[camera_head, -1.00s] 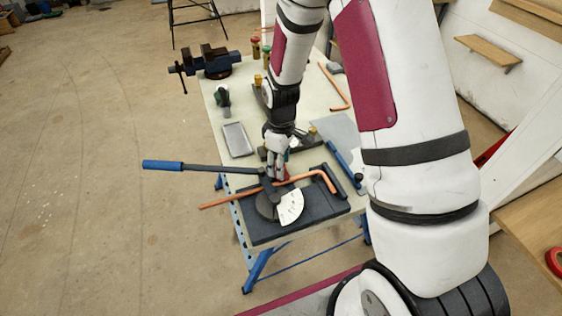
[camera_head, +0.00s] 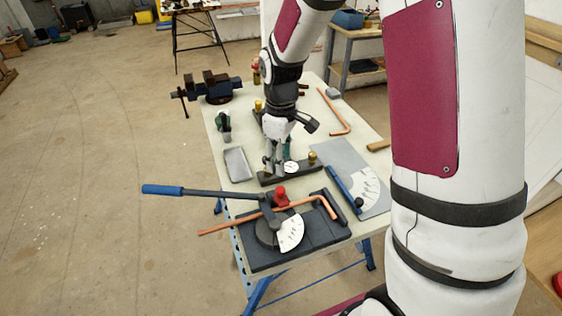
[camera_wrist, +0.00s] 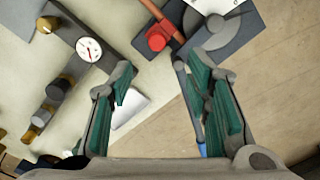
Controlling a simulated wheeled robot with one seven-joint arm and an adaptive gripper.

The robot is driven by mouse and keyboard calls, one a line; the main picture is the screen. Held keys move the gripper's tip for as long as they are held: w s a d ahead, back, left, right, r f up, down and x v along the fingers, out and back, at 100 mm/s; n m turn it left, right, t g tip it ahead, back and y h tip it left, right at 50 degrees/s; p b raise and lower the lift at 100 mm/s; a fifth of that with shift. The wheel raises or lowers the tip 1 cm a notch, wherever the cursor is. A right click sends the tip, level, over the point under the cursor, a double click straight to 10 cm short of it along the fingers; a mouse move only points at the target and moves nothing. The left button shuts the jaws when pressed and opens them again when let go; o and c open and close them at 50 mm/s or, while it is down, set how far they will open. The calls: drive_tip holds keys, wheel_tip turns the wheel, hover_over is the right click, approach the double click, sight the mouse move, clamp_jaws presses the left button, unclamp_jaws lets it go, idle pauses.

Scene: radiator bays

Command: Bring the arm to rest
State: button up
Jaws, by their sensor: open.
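My gripper (camera_head: 275,165) points down over the workbench (camera_head: 215,140), behind the bender and by the dark bar with a round gauge. In the wrist view its two green-padded fingers (camera_wrist: 156,85) are spread apart with nothing between them. The pipe bender (camera_head: 325,232) sits at the near end of the bench, with a blue-handled lever (camera_head: 163,190), a white angle dial and a red knob (camera_head: 281,196). A copper pipe (camera_head: 300,203) lies across it. The red knob (camera_wrist: 157,38) also shows in the wrist view, apart from the fingers.
The gauge bar (camera_head: 305,174) has brass ends and stands close to my gripper. A grey tray (camera_head: 237,164), a vise (camera_head: 215,86), a bent copper pipe (camera_head: 338,118) and a plate with a blue bar (camera_head: 345,185) surround it. Open floor lies left of the bench.

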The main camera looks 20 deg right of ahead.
idle(0.3)
drive_tip(key=s+r+m+t, duration=0.5)
drive_tip(key=s+r+m, duration=0.4)
drive_tip(key=s+r, duration=1.2)
drive_tip(key=shift+s+r+t, duration=0.15)
drive_tip(key=shift+r+t, duration=0.15)
drive_tip(key=shift+r, duration=0.15)
drive_tip(key=shift+a, duration=0.1)
idle(1.0)
